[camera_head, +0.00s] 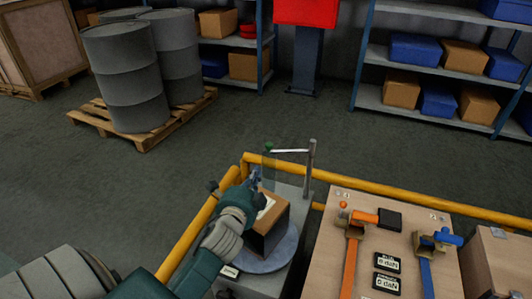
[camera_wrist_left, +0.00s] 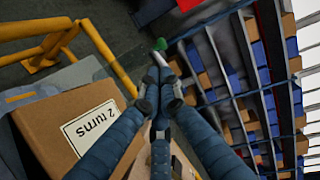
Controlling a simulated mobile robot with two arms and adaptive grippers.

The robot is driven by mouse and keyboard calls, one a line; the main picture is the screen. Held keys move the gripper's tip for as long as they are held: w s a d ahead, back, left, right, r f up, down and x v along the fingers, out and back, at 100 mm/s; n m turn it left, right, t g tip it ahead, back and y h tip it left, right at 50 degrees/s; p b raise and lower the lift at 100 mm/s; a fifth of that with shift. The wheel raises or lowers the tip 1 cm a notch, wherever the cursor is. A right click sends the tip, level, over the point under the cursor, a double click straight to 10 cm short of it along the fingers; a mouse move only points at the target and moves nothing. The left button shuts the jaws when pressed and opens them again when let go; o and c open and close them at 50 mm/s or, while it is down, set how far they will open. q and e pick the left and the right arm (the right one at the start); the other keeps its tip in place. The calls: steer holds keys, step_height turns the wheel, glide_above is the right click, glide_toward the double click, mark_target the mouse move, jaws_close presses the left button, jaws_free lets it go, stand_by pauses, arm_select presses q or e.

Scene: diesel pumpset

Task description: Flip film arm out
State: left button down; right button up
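The film arm (camera_head: 290,151) is a thin pale bar reaching left from the top of a grey post (camera_head: 309,170), with a green tip (camera_head: 269,147). My left gripper (camera_head: 257,174) is just below and left of the green tip, above a brown box. In the left wrist view the two fingers (camera_wrist_left: 160,82) come together at their ends, with nothing seen held. The green tip (camera_wrist_left: 160,44) shows just beyond them there; the fingertips hide part of the bar. My right gripper is in neither view.
The brown box (camera_head: 268,235) stands on a grey round turntable (camera_head: 275,257); its "2 turns" label (camera_wrist_left: 88,127) shows in the wrist view. Yellow rails (camera_head: 370,186) run behind and left. A bench (camera_head: 325,235) with orange and blue strap tools is at right.

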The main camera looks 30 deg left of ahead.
arm_select(q)
steer(key=p, duration=0.1)
glide_toward(266, 153)
steer(key=w+r, duration=0.2)
steer(key=w, duration=0.3)
steer(key=shift+a+r, duration=0.1)
steer(key=shift+a, duration=0.3)
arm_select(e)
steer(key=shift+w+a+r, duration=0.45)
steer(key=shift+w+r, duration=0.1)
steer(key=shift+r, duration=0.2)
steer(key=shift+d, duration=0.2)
arm_select(q)
steer(key=shift+r, duration=0.1)
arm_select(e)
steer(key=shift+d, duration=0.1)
